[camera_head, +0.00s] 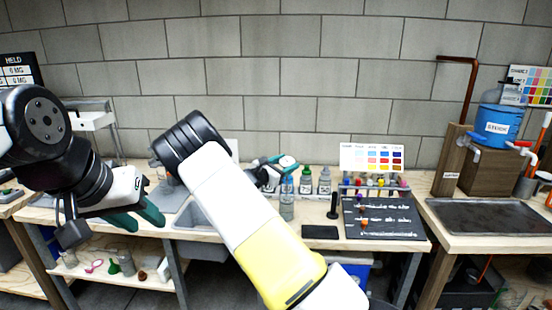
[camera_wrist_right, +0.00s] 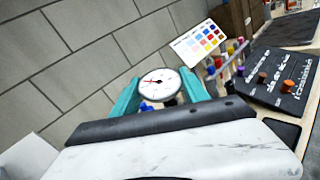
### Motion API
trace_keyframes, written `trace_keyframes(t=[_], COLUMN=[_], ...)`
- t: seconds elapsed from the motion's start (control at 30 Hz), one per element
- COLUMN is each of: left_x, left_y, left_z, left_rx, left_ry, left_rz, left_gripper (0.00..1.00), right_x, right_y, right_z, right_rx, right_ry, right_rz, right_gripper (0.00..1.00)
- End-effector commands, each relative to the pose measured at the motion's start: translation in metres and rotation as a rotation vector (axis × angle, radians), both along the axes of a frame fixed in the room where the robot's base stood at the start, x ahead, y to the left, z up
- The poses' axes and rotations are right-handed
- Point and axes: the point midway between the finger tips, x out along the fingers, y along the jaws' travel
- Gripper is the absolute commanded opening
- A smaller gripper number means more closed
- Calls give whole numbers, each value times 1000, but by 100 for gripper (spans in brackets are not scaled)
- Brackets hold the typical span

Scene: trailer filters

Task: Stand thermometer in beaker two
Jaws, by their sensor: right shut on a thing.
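The thermometer has a round white dial (camera_head: 287,161) with a red needle. In the right wrist view its dial (camera_wrist_right: 160,84) sits between the two teal fingers of my right gripper (camera_wrist_right: 160,92), which is shut on it. In the head view my right gripper (camera_head: 273,170) is above the bench, partly hidden by my arm. The thermometer's stem is hard to make out. A clear glass vessel (camera_head: 287,208) stands on the bench just below the dial; I cannot read a number on it. My left gripper (camera_head: 137,216) is open and empty at the left.
Bottles with green and dark caps (camera_head: 306,180) stand behind the glass vessel. A colour chart (camera_head: 372,158), a rack of capped tubes and a black board (camera_head: 385,217) are to the right. A grey basin (camera_head: 190,216) lies left of the vessel. A blue tank (camera_head: 497,125) stands far right.

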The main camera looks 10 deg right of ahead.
Motion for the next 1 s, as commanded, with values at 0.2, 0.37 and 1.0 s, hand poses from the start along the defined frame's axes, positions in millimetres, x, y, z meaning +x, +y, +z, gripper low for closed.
trace_keyframes(t=[0.2,0.37,1.0], left_x=[0,0,0], left_y=[0,0,0], left_z=[0,0,0], left_rx=[0,0,0], left_ry=[0,0,0], left_rz=[0,0,0], left_gripper=[36,36,36], right_x=[0,0,0], right_y=[0,0,0], right_z=[-18,-31,-69], right_rx=[-1,-2,0], right_ry=[0,0,-1], right_rz=[0,0,0], right_gripper=[12,12,12])
